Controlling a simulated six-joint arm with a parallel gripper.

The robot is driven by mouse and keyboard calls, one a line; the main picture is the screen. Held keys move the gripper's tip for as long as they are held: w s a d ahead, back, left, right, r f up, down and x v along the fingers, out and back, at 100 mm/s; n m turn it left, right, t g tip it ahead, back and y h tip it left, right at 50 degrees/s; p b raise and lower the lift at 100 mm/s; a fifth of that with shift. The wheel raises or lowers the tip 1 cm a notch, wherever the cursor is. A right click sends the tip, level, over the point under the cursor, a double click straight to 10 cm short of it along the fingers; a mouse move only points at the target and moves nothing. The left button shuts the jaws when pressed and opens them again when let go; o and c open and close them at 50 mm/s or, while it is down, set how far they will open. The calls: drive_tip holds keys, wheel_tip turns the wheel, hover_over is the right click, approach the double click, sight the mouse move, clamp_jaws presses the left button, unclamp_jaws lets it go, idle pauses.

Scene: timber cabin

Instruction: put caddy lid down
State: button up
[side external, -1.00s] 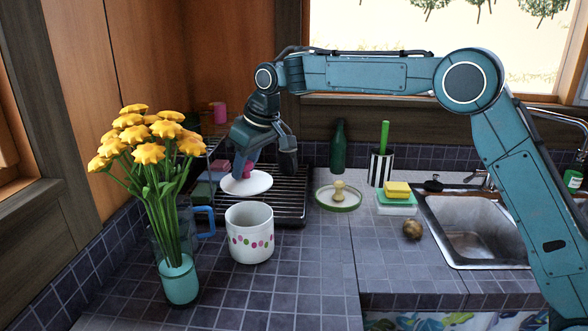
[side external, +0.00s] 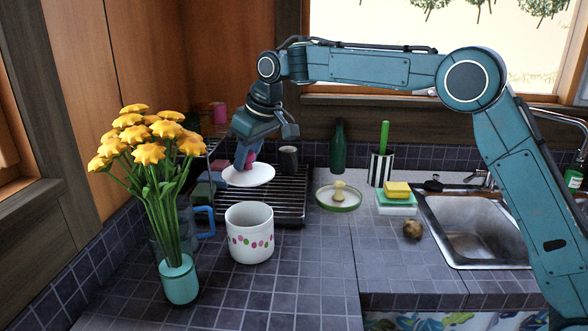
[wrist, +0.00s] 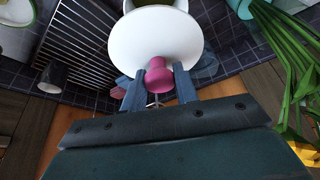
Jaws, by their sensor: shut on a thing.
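The caddy lid (side external: 248,177) is a white disc with a pink knob. My gripper (side external: 246,156) is shut on the knob and holds the lid roughly level. In the wrist view the fingers (wrist: 158,82) flank the pink knob, and the white lid (wrist: 150,38) lies beyond it. A white caddy (side external: 250,240) with coloured dots stands upright and open on the tiled counter. The lid is behind and above the caddy in the side view, apart from it. In the wrist view the lid covers most of the caddy (wrist: 160,3).
A dark rack (side external: 290,208) lies behind the caddy, with a dark cup (side external: 288,160) at its back. A flower vase (side external: 180,280) and blue-handled mug (side external: 203,222) stand left. A green-rimmed dish (side external: 322,202) is right of the rack.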

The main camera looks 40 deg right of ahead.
drive_tip(key=s+d, duration=0.3)
drive_tip(key=d, duration=0.8)
drive_tip(key=s+d, duration=0.2)
drive_tip(key=d, duration=0.8)
drive_tip(key=shift+n, duration=0.3)
wheel_tip(320, 180, down, 16)
drive_tip(key=shift+s+r, duration=0.1)
drive_tip(key=shift+f, duration=2.15)
drive_tip(key=o, duration=1)
drive_tip(key=shift+f, duration=0.1)
drive_tip(key=shift+c, duration=0.2)
